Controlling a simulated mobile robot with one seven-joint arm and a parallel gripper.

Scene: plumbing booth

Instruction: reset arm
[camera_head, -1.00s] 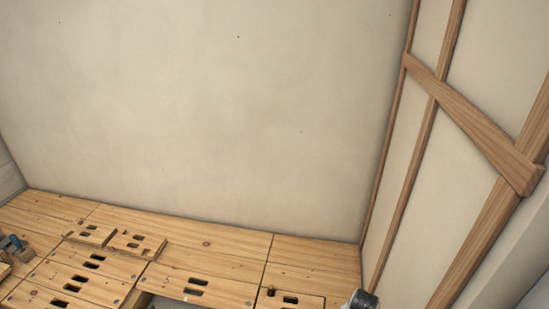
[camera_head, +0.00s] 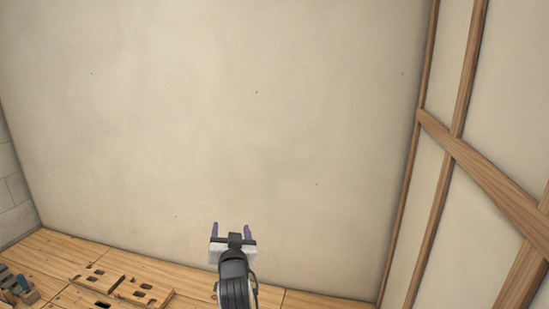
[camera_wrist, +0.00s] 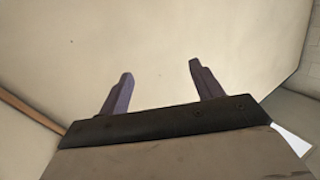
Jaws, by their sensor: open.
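My gripper (camera_head: 232,230) stands up in the lower middle of the head view, above the wooden bench and in front of the plain wall. Its two purple fingers are spread apart with nothing between them. In the wrist view the fingers (camera_wrist: 160,87) also show apart and empty, with only the pale wall beyond them. My dark wrist and arm run down out of the picture below the gripper.
The wooden bench top (camera_head: 65,249) runs along the foot of the wall (camera_head: 250,120). Slotted wooden blocks (camera_head: 140,291) lie on it. A timber-framed panel wall (camera_head: 450,170) closes the right side.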

